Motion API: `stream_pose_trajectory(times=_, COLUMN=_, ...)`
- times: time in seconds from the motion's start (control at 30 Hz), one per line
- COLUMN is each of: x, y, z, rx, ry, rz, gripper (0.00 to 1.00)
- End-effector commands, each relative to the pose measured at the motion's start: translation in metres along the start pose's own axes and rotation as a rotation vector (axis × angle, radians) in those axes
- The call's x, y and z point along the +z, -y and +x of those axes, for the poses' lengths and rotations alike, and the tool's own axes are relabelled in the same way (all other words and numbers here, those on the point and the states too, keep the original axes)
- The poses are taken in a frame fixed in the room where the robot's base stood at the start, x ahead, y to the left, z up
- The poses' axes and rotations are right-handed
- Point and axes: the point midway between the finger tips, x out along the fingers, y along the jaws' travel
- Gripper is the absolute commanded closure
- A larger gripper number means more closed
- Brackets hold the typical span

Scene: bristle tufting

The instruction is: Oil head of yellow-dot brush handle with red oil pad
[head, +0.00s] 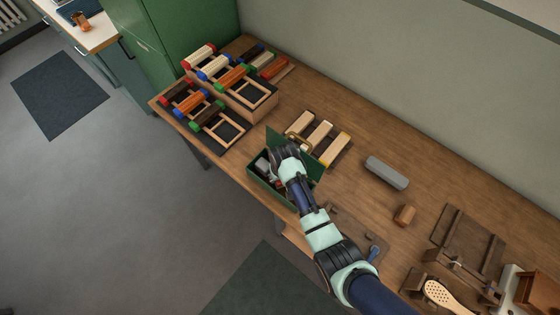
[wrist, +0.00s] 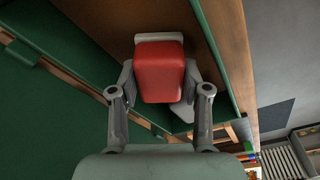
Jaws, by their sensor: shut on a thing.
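In the wrist view, my gripper (wrist: 160,78) is shut on the red oil pad (wrist: 162,72), a red block with a pale base, held between its two fingers. In the head view, my arm reaches down to the open green box (head: 306,196), and my wrist hides most of the pad and the fingers. A wooden brush handle (head: 447,297) with a pale oval head full of holes lies at the lower right. I cannot make out a yellow dot on it.
Several coloured rollers (head: 190,103) sit on wooden racks at the table's left end. Pale wooden blocks (head: 318,135) stand behind the box. A grey bar (head: 387,173), a small brown block (head: 404,215) and a dark wooden fixture (head: 468,240) lie to the right.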

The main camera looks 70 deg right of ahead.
Motion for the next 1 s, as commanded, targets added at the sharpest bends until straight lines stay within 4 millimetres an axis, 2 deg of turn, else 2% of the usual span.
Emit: stream_pose_trajectory(times=1.0, x=0.0011, y=0.0000, z=0.0084, rx=0.000, ry=0.000, rz=0.000, gripper=0.81)
